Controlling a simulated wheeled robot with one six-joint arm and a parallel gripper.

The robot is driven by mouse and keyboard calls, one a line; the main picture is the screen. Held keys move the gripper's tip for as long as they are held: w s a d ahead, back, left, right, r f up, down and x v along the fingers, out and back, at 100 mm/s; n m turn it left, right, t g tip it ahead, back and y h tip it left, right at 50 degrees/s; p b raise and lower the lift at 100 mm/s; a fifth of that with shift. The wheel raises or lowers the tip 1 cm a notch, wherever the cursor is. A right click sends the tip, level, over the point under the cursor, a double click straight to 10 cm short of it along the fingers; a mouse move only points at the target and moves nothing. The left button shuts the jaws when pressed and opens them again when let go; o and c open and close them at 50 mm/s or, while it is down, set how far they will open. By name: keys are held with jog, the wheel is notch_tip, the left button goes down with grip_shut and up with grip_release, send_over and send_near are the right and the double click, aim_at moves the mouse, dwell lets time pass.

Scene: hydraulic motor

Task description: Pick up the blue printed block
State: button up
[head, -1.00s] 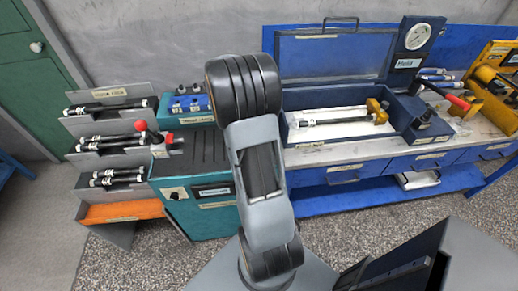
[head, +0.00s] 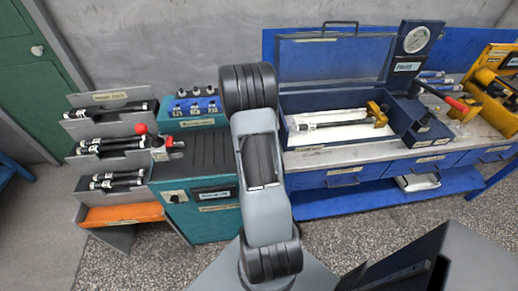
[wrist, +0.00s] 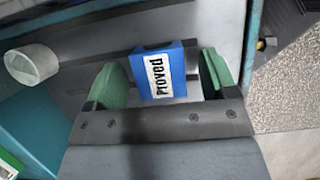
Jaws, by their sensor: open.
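The blue printed block (wrist: 174,85), with a white label reading "Proved", shows in the wrist view. It lies between the two green fingers of my gripper (wrist: 163,76). The gripper is open, with a visible gap between the block and each finger. The block's near end comes close to the dark bar at the base of the fingers. I cannot tell how high the fingertips are relative to the block. In the head view my arm hides the gripper, and I cannot make out this block there.
A white cylindrical knob (wrist: 32,65) is left of my gripper in the wrist view. In the head view, a teal bench (head: 200,158) stands left of my arm beside a rack of dark cylinders (head: 110,145). An open blue case (head: 288,130) and a gauge (head: 416,40) are to the right.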

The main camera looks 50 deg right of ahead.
jog(key=shift+s+d+f, duration=0.1)
jog(key=shift+f, duration=0.25)
jog(key=c, duration=1)
jog(key=shift+r, duration=0.1)
